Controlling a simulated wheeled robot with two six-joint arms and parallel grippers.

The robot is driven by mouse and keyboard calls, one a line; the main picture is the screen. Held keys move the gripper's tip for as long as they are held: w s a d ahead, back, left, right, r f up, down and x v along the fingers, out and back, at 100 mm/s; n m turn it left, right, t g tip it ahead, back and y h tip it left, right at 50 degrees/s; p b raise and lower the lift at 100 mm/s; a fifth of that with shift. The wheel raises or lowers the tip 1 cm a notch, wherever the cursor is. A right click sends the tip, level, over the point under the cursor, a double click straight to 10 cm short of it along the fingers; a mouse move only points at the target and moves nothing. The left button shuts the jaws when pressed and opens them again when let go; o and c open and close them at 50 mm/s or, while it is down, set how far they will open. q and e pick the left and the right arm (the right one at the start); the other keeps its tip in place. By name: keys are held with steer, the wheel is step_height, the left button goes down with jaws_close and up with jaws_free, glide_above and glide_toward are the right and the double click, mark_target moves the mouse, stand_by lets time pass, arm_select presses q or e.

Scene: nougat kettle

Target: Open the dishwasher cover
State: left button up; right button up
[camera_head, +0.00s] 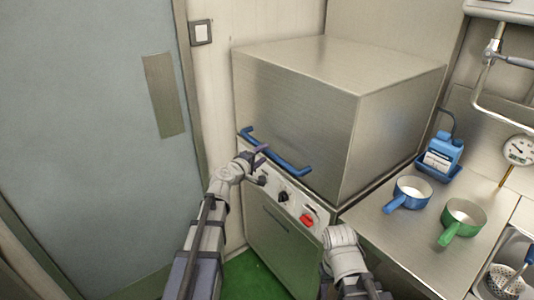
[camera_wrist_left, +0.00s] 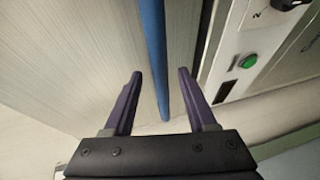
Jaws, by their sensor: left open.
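The dishwasher cover (camera_head: 300,110) is a large metal box hood, closed down on the machine's base. A blue bar handle (camera_head: 275,152) runs along its lower front edge. My left gripper (camera_head: 260,158) is at the left half of this handle. In the left wrist view, the blue handle (camera_wrist_left: 154,50) comes down between the two purple fingers of the open left gripper (camera_wrist_left: 160,85), with gaps on both sides. My right arm shows at the bottom of the head view, in front of the machine, but its fingers cannot be seen.
The control panel (camera_head: 315,213) with a red switch and black knobs is below the handle. A counter at right holds a blue pan (camera_head: 412,190), a green pan (camera_head: 466,214) and a blue dispenser (camera_head: 443,152). A grey door (camera_head: 85,130) stands at left.

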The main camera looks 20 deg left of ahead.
mark_target(265, 152)
arm_select(q)
steer(key=x, duration=0.3)
steer(key=shift+w+f, duration=0.1)
steer(key=shift+w, duration=0.15)
jaws_close()
stand_by(1.2)
